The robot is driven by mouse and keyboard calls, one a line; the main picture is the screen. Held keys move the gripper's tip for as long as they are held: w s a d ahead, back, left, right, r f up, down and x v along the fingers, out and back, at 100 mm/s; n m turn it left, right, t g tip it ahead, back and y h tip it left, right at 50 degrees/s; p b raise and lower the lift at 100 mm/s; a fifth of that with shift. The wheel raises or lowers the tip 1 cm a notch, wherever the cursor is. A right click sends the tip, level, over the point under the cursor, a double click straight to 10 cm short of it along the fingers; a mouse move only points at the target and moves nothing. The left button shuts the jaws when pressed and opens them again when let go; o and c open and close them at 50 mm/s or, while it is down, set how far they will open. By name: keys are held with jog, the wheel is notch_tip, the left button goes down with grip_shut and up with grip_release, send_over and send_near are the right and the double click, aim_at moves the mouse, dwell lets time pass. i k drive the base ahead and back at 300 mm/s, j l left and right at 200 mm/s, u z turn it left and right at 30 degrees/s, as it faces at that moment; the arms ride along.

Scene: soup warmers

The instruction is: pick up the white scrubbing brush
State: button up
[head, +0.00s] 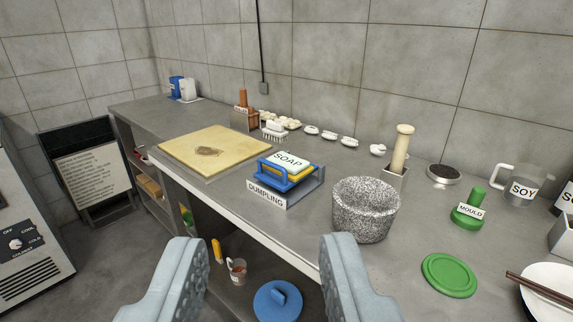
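The white scrubbing brush (274,131) is small in the head view. It lies on the grey counter between the yellow board and the dumplings, with its bristles facing down. My gripper (265,275) is at the bottom of the view with its two grey fingers wide apart and nothing between them. It is well short of the brush, on the near side of the counter's front edge.
Between my gripper and the brush stand the DUMPLING holder (272,200) with a SOAP-labelled block (289,161) and the cutting board (204,150). A speckled stone pot (364,208) stands to the right. Several dumplings (284,121) lie close behind the brush.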

aim_at(275, 131)
jog(key=i+j+z, duration=0.1)
jog(key=i+j, duration=0.2)
jog(key=i+j+z, duration=0.15)
jog(key=i+j, duration=0.2)
jog(key=i+j+z, duration=0.1)
jog(key=i+j, duration=0.2)
jog(key=i+j+z, duration=0.1)
jog(key=i+j, duration=0.15)
jog(key=j, duration=0.25)
jog(key=i+j+z, duration=0.15)
jog(key=i+j, duration=0.15)
jog(key=j, duration=0.15)
jog(key=i+j+z, duration=0.1)
jog(key=i+j, duration=0.15)
jog(key=j, duration=0.2)
